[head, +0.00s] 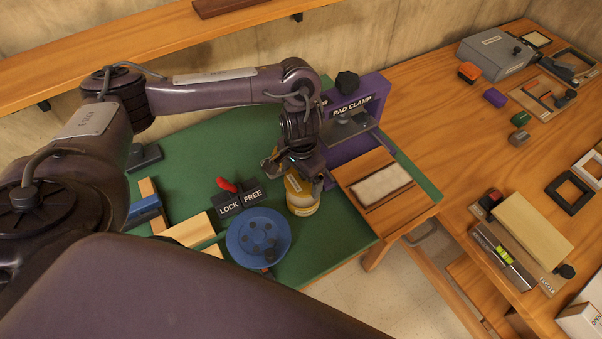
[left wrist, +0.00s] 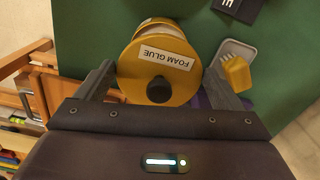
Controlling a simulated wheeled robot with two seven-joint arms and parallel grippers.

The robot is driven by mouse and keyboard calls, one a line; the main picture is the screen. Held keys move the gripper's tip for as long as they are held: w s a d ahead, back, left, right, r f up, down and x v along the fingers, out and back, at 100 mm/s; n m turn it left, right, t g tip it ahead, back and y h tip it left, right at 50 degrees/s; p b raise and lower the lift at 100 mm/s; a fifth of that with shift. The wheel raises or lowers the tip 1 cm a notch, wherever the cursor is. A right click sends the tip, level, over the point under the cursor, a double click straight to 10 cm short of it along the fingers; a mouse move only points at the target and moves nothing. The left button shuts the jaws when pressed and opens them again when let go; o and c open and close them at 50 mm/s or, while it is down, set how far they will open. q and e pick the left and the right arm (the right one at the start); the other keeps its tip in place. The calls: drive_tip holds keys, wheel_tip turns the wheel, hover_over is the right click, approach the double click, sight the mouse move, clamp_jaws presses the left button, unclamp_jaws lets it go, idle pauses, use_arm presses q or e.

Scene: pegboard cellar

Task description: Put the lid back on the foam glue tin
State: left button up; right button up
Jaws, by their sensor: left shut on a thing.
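My left gripper (head: 303,180) reaches down over the tin from behind. In the left wrist view its fingers (left wrist: 158,85) lie on both sides of the lid, shut on it. The lid is at the tin's mouth; I cannot tell whether it is fully seated. My right gripper is not in view.
A blue round holder (head: 240,236) and a LOCK/FREE block with a red lever (head: 227,185) stand close left of the tin. A purple pad clamp (head: 367,97) stands behind, a wooden tray with a pale pad (head: 350,183) to the right.

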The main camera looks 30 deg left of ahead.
use_arm(q)
drive_tip(key=shift+f+b, duration=1.8)
drive_tip(key=shift+b, duration=0.25)
drive_tip(key=shift+f+b, duration=0.35)
drive_tip(key=shift+f, duration=0.7)
drive_tip(key=shift+s+p, duration=0.1)
drive_tip(key=shift+p, duration=0.85)
drive_tip(key=shift+f+p, duration=0.1)
drive_tip(key=shift+p, duration=0.3)
drive_tip(key=shift+p, duration=0.45)
idle(0.4)
drive_tip(key=o, duration=0.7)
